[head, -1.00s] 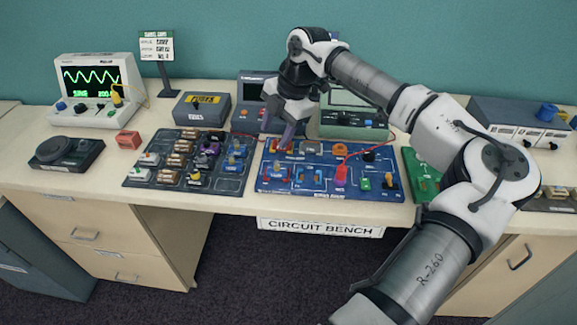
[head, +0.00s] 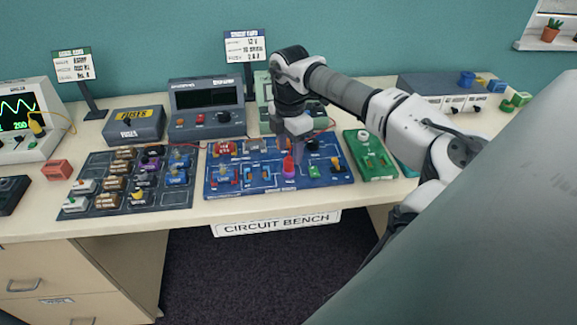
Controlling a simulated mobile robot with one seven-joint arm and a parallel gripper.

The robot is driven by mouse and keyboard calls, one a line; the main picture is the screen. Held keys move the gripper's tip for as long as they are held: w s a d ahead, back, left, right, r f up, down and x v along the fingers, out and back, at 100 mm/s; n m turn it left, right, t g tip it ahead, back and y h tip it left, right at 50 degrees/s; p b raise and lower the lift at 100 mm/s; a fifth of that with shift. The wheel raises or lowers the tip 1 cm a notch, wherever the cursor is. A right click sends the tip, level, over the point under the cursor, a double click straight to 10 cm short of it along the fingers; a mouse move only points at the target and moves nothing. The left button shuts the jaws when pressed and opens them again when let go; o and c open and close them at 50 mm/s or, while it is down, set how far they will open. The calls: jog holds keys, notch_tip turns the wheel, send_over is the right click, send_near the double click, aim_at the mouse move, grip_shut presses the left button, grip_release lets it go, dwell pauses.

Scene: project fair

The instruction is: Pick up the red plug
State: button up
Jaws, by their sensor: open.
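The red plug (head: 288,167) stands upright on the blue circuit board (head: 225,191), right of the board's middle, with a red wire near it. My gripper (head: 291,153) points down from above, directly over the plug or around its top. Its jaws are open. The fingers are small and blurred here, so I cannot tell whether they touch the plug. The top of the plug is partly hidden by the gripper.
A dark parts tray (head: 105,205) lies left of the board and a green board (head: 377,172) right of it. Behind stand a fuse box (head: 134,125) and a grey meter (head: 207,122). My arm covers the right side.

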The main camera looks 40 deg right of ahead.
aim_at(289, 156)
jog(key=f+b, duration=0.1)
jog(key=f, duration=0.4)
jog(key=shift+w+b, duration=0.2)
jog(key=shift+b, duration=0.2)
jog(key=shift+r, duration=0.1)
grip_shut()
